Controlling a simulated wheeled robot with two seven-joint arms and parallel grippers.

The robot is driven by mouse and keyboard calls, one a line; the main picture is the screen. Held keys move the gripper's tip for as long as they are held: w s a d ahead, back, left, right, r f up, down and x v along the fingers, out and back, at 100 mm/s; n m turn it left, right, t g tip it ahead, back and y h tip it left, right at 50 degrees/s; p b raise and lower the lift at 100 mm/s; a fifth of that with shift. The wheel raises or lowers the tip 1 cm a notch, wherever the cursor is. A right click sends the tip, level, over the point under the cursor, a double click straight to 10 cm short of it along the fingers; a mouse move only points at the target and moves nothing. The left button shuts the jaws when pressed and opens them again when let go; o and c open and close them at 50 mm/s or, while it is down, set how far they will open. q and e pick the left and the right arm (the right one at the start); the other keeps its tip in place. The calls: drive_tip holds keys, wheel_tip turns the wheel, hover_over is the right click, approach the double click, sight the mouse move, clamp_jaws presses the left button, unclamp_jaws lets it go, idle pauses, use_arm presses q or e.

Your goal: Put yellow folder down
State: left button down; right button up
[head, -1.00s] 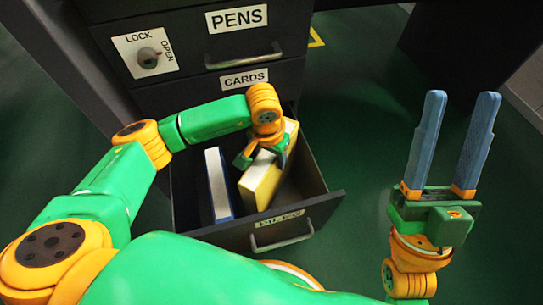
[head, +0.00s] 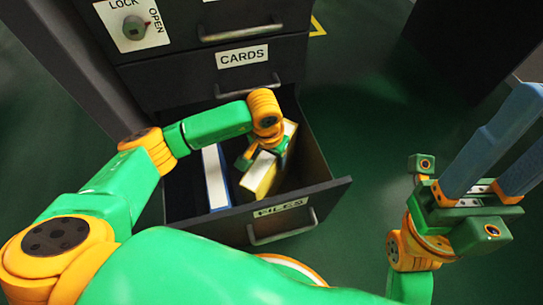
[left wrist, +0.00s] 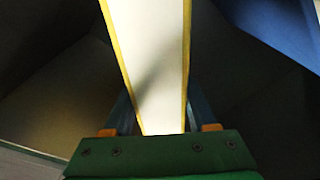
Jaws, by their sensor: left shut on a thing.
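The yellow folder (head: 261,178) is a yellow binder with a white edge, inside the open FILES drawer (head: 309,212). It stands tilted, to the right of a blue folder (head: 216,180) with a white edge. My left gripper (head: 262,155) reaches down into the drawer and is shut on the yellow folder. In the left wrist view the folder's white edge (left wrist: 158,60) runs up between the two fingers. Whether its bottom touches the drawer floor is hidden. My right gripper (head: 490,150) is open and empty, outside the drawer on the right.
Above the open drawer are the shut CARDS drawer (head: 190,75) and another drawer with a handle. A lock knob (head: 133,27) sits at the upper left. Green floor (head: 365,135) is clear to the right of the drawer.

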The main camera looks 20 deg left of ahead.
use_arm(q)
drive_tip(key=shift+f+b, duration=0.55)
drive_tip(key=shift+b, duration=0.05)
drive_tip(key=shift+c, duration=0.6)
unclamp_jaws()
